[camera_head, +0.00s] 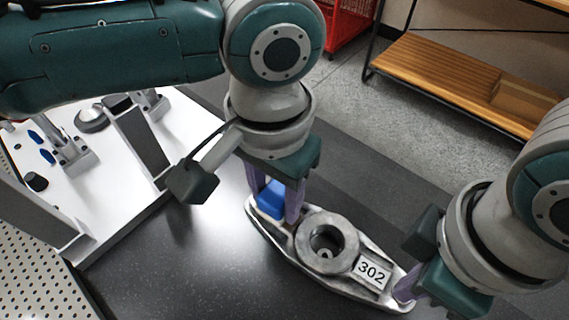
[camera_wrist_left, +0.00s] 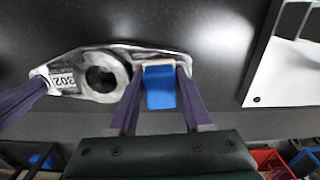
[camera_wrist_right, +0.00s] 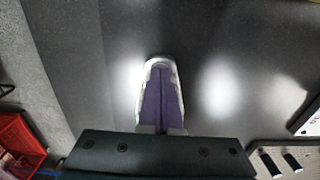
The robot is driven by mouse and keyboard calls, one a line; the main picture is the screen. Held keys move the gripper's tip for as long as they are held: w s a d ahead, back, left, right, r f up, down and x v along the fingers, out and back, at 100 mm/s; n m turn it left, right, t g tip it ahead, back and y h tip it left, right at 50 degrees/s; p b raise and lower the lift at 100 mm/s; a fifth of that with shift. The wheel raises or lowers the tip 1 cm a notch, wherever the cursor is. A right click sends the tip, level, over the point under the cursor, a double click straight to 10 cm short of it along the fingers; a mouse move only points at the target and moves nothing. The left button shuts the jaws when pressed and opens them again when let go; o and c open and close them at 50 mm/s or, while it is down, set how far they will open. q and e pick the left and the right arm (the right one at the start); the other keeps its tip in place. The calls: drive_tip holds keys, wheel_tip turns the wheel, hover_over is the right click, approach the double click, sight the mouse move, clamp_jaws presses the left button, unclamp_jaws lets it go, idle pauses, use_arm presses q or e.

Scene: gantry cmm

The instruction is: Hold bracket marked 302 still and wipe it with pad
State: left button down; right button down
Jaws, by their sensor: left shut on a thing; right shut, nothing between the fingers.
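The grey metal bracket marked 302 (camera_head: 345,238) lies on the dark table with its round ring upward and its white label near the right end. It also shows in the left wrist view (camera_wrist_left: 82,75). My left gripper (camera_head: 275,203) is shut on a blue pad (camera_wrist_left: 160,88), at the bracket's left part; contact is hard to tell. My right gripper (camera_head: 404,288) is shut with nothing between its fingers. Its fingertips are at the bracket's right end, which shows around them in the right wrist view (camera_wrist_right: 161,62).
A white board (camera_head: 105,190) with fixtures and upright plates stands at the left of the dark table (camera_head: 150,270). A perforated panel (camera_head: 40,285) is at the lower left. A wooden bench (camera_head: 450,80) and a red crate (camera_head: 343,22) stand on the floor beyond.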

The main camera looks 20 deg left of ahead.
use_arm(q)
drive_tip(key=shift+w+d+f, duration=0.1)
drive_tip(key=shift+w+d, duration=0.05)
drive_tip(key=shift+w, duration=0.35)
drive_tip(key=shift+s+a, duration=0.25)
drive_tip(key=shift+s, duration=0.65)
drive_tip(key=shift+s, duration=0.1)
drive_tip(key=shift+s+a, duration=0.3)
drive_tip(key=shift+s, duration=0.55)
drive_tip(key=shift+w+f, duration=0.1)
drive_tip(key=shift+w, duration=0.05)
drive_tip(key=shift+w+d, duration=0.25)
drive_tip(key=shift+w, duration=0.5)
